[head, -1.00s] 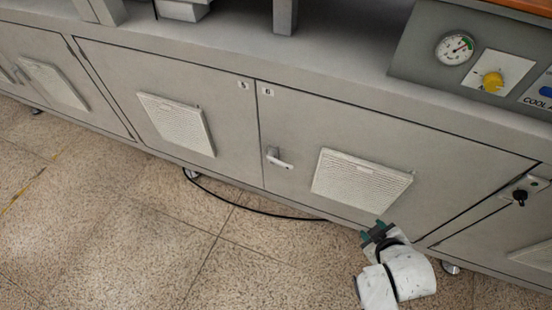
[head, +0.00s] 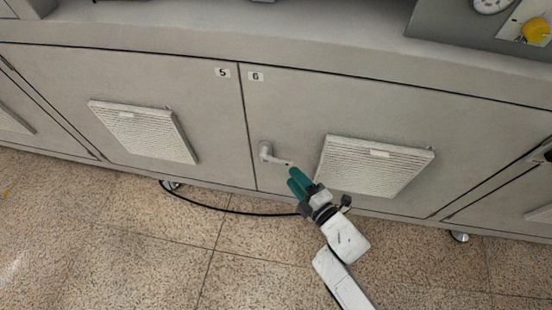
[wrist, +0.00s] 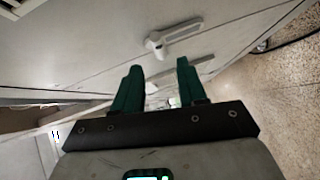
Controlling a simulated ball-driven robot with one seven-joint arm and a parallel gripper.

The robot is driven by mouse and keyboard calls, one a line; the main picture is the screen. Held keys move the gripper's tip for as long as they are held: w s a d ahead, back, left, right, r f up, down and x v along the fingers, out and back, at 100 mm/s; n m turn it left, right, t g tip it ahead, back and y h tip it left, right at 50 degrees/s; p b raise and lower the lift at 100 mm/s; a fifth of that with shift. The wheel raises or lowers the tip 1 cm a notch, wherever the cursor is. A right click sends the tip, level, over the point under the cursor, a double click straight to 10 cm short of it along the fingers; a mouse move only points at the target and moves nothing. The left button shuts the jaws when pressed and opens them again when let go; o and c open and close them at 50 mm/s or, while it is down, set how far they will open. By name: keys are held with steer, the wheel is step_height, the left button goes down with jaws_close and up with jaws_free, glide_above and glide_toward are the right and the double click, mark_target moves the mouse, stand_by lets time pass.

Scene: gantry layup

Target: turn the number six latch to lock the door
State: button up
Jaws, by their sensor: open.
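The number six latch (head: 275,156) is a small light-grey lever handle near the left edge of the door labelled 6 (head: 300,110). Its lever points right and slightly down in the head view. The latch (wrist: 174,38) also shows in the wrist view, beyond the fingertips. My gripper (head: 296,176) is just below and right of the lever's free end. In the wrist view my gripper (wrist: 158,66) has its two green fingers apart with nothing between them. A small gap seems to lie between fingers and latch; contact cannot be told for sure.
A louvred vent (head: 375,167) sits on the door just right of my gripper. The door labelled 5 (head: 215,120) is on the left, with its own vent (head: 143,132). A black cable (head: 225,210) lies on the speckled floor (head: 140,250), which is otherwise clear.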

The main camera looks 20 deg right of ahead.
mark_target(279, 159)
steer(key=w, duration=0.2)
steer(key=w+a+b, duration=0.1)
steer(key=w, duration=0.2)
steer(key=w+f, duration=0.1)
steer(key=w, duration=0.2)
steer(key=shift+w+a, duration=0.15)
steer(key=shift+w, duration=0.1)
jaws_close()
